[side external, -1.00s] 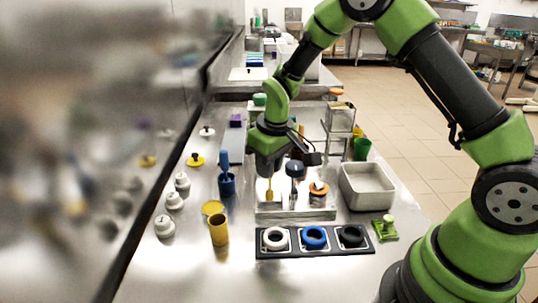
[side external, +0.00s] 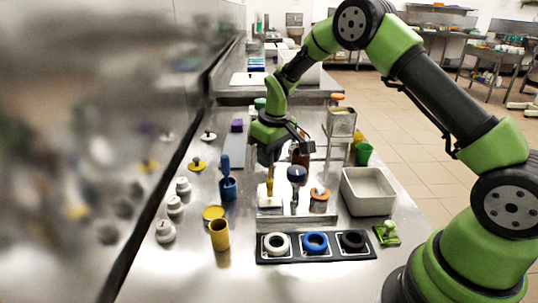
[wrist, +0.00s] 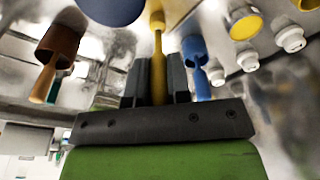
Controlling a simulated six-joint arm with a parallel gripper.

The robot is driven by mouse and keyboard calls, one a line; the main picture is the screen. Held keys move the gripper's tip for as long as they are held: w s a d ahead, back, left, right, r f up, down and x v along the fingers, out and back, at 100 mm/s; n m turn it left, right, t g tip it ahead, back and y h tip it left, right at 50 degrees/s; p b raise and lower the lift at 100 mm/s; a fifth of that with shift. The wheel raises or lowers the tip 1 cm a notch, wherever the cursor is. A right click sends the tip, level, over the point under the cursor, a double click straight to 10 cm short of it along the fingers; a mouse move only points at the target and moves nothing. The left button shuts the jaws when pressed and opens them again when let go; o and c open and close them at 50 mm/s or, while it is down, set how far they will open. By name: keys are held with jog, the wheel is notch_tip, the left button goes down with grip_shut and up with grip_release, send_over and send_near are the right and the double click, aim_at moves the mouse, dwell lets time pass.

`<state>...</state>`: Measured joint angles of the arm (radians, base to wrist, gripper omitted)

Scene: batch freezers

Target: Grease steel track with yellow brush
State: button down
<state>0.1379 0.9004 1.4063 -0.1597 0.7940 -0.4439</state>
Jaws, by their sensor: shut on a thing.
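My gripper (side external: 268,164) is shut on the handle of the yellow brush (side external: 270,186), which hangs down below the fingers. In the wrist view the yellow handle (wrist: 158,62) runs between the two dark fingers. The brush's lower end is over or at the left part of a low shiny steel piece (side external: 296,214), which looks like the steel track. I cannot tell whether the bristles touch it. The empty yellow cup (side external: 219,235) stands to the front left.
A blue cup with a blue brush (side external: 228,188) stands left of my gripper. A dark-blue-topped post (side external: 296,174) and an orange-topped piece (side external: 319,193) are close on the right. A black tray (side external: 285,257) with rings lies in front. A steel bin (side external: 368,201) stands right.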

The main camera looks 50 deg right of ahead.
jog(key=shift+s+a, duration=2.2)
jog(key=shift+s, duration=0.05)
jog(key=shift+s+a+r, duration=0.15)
jog(key=shift+a, duration=0.05)
notch_tip(320, 180, up, 8)
